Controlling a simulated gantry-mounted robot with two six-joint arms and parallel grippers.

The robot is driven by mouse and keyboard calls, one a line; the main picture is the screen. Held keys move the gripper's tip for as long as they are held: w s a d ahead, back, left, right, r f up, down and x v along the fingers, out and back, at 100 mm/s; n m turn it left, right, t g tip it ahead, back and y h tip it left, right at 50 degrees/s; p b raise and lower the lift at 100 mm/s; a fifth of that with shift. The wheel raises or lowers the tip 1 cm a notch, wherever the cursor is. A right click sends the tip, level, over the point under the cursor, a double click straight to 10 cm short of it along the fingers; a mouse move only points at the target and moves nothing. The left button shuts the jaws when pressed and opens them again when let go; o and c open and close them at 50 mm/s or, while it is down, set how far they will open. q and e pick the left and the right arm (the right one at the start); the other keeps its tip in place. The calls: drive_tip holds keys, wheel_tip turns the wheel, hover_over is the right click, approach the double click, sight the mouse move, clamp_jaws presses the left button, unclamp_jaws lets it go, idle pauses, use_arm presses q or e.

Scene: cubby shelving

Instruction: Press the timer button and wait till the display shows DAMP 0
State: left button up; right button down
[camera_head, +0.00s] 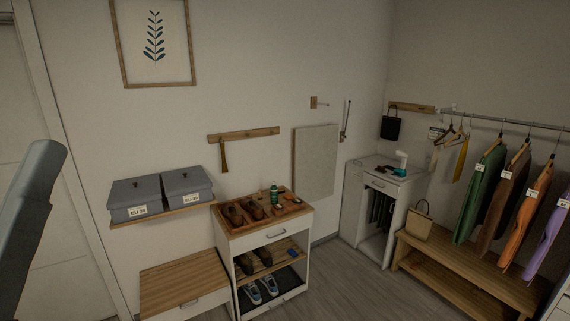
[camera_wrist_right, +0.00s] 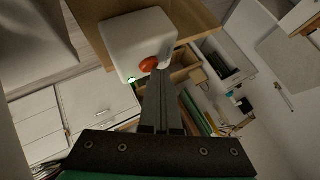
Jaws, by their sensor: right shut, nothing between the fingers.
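In the right wrist view a white box (camera_wrist_right: 128,42) with rounded edges carries a round red button (camera_wrist_right: 150,64) and a small lit green spot (camera_wrist_right: 131,80). I take it to be the timer; no readable display text shows. My right gripper (camera_wrist_right: 160,78) is shut and empty, its fingertips right at the button's lower edge. I cannot tell whether they touch it. The timer and right gripper do not show in the head view. My left gripper is out of view.
The box stands against a wooden board (camera_wrist_right: 196,18). In the head view, a shoe cabinet (camera_head: 225,245), grey boxes (camera_head: 187,186), a white cabinet (camera_head: 352,205) and a bench (camera_head: 470,268) line the walls. The floor (camera_head: 345,285) between them is clear.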

drive_tip(key=shift+s+a+f, duration=0.1)
drive_tip(key=shift+s+f, duration=0.1)
drive_tip(key=shift+f, duration=0.3)
drive_tip(key=shift+s+a+r+p, duration=0.1)
drive_tip(key=shift+s+r+p, duration=0.05)
drive_tip(key=shift+r+p, duration=0.95)
drive_tip(key=shift+r, duration=0.25)
wheel_tip(320, 180, up, 6)
drive_tip(key=p, duration=0.5)
drive_tip(key=shift+f+p, duration=0.15)
drive_tip(key=shift+p, duration=0.25)
